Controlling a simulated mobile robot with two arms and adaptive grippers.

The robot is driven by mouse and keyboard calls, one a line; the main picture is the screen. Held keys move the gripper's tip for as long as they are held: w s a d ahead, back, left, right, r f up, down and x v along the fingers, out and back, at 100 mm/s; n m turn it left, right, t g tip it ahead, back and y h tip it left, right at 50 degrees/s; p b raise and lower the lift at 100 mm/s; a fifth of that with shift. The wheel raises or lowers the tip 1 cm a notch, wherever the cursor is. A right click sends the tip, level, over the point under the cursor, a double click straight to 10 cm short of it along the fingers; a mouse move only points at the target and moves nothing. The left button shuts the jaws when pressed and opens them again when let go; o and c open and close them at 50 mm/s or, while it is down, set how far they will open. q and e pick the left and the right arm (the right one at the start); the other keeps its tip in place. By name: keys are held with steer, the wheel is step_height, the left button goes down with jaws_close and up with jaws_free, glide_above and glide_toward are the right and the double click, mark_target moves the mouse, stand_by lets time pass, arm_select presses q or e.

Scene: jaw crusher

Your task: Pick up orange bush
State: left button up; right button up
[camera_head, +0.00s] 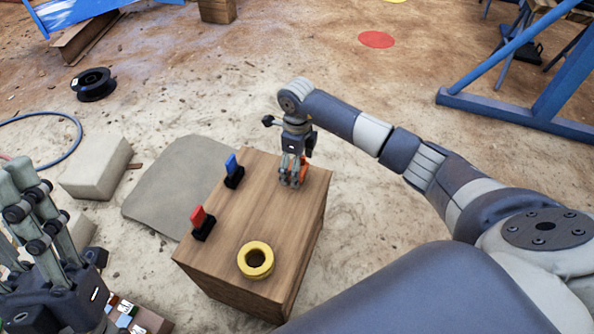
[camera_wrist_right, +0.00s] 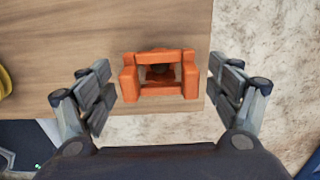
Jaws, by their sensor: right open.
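The orange bush (camera_wrist_right: 159,75) sits on the wooden block's top near its edge, in the right wrist view. It is a blocky orange piece with a dark round centre. My right gripper (camera_wrist_right: 160,90) is open, with one finger pair on each side of the bush and a gap on both sides. In the head view my right gripper (camera_head: 292,180) points down at the block's far right corner and hides most of the bush; a bit of orange (camera_head: 304,168) shows beside it. My left gripper (camera_head: 35,215) is at the lower left, away from the block, with its fingers pointing up.
The wooden block (camera_head: 225,230) also carries a yellow ring (camera_head: 255,260), a red-topped piece (camera_head: 202,222) and a blue-topped piece (camera_head: 234,170). A pale stone block (camera_head: 95,168), a black spool (camera_head: 93,84) and a blue frame (camera_head: 520,108) stand on the ground.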

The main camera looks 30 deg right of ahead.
steer(key=c, duration=1.3)
steer(key=shift+r, duration=0.1)
